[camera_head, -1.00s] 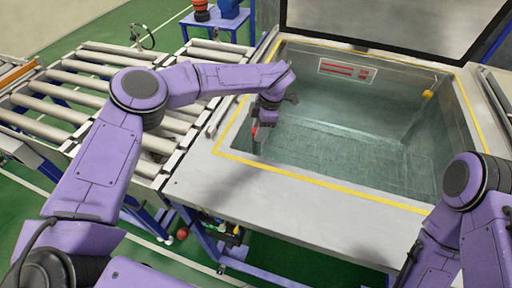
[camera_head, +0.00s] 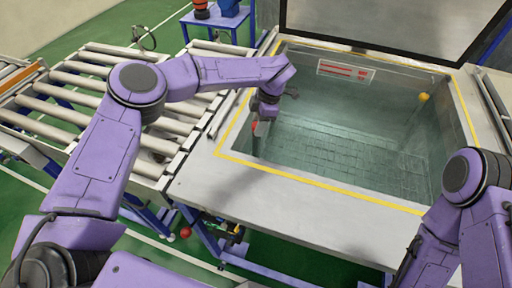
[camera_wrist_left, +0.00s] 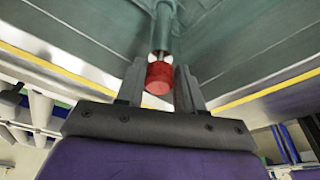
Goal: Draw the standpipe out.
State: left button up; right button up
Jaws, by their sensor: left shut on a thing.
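The standpipe shows in the left wrist view as a grey-green pipe (camera_wrist_left: 163,32) with a red top (camera_wrist_left: 158,78) and a white band between them. In the head view it stands near the left wall of the open tank (camera_head: 340,185), its red part (camera_head: 254,126) showing just under my left gripper (camera_head: 260,122). My left gripper (camera_wrist_left: 160,85) is shut on the red top, one finger on each side. The pipe's lower end is hard to make out. My right arm is at the right edge of the head view; its gripper is out of view.
A yellow-striped metal rim (camera_head: 330,187) surrounds the tank. The raised lid (camera_head: 390,25) stands behind it. A red-and-white label (camera_head: 346,70) is on the back wall, and a yellow knob (camera_head: 424,97) is at the right. A roller conveyor (camera_head: 80,85) adjoins the left side.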

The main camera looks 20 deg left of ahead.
pick_arm(q)
jog(key=shift+r+p, duration=0.35)
jog(key=shift+r, duration=0.2)
jog(key=p+v, duration=0.2)
jog(key=v, duration=0.1)
jog(key=a+p+v, duration=0.1)
jog(key=p+v, duration=0.1)
jog(key=shift+s+r, duration=0.1)
jog(key=shift+s, duration=0.2)
dwell(0.6)
